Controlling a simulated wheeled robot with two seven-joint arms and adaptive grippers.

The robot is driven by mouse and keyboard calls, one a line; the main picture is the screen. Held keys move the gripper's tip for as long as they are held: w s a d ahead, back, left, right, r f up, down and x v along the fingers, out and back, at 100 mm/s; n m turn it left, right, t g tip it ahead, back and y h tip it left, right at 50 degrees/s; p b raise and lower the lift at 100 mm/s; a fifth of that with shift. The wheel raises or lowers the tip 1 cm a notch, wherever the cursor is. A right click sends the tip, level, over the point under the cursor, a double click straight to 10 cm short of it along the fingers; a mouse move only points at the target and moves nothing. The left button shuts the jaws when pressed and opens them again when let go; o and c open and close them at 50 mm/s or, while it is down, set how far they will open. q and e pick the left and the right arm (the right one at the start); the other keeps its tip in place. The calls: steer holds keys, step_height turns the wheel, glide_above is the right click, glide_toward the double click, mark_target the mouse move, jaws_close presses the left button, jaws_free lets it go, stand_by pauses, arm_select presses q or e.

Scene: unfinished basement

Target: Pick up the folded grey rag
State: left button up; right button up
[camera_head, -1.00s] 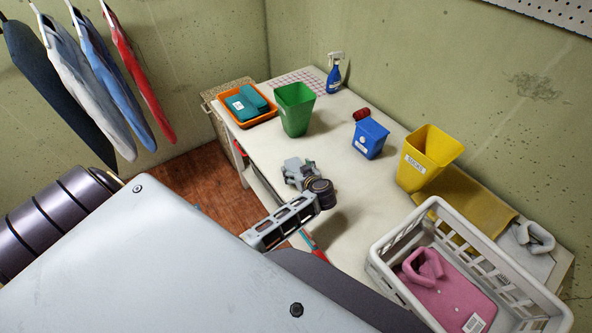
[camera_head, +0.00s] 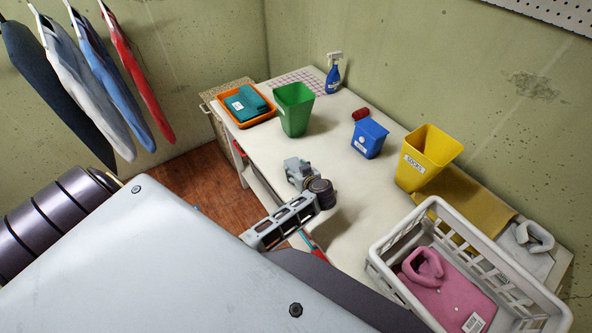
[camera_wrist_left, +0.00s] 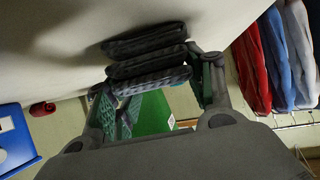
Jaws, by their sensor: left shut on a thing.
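The folded grey rag (camera_wrist_left: 148,62) shows in the left wrist view as dark, stacked layers between my fingers. My left gripper (camera_wrist_left: 155,90) is shut on it, close over the white table top. In the head view, my left gripper (camera_head: 299,172) is over the middle of the table, with its arm coming in from the front. The rag is hard to tell apart from the grey fingers there. I cannot tell whether the rag touches the table. My right gripper is not in view.
On the white table (camera_head: 340,230) stand a green bin (camera_head: 294,108), a blue bin (camera_head: 369,138), a yellow bin (camera_head: 428,158), an orange tray (camera_head: 262,118) with teal cloth, a spray bottle (camera_head: 333,76), and a white basket (camera_head: 382,272) holding pink clothing. Shirts hang at left.

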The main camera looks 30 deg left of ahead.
mark_target(297, 169)
arm_select(q)
steer(key=shift+r, duration=0.1)
steer(key=shift+r, duration=4.9)
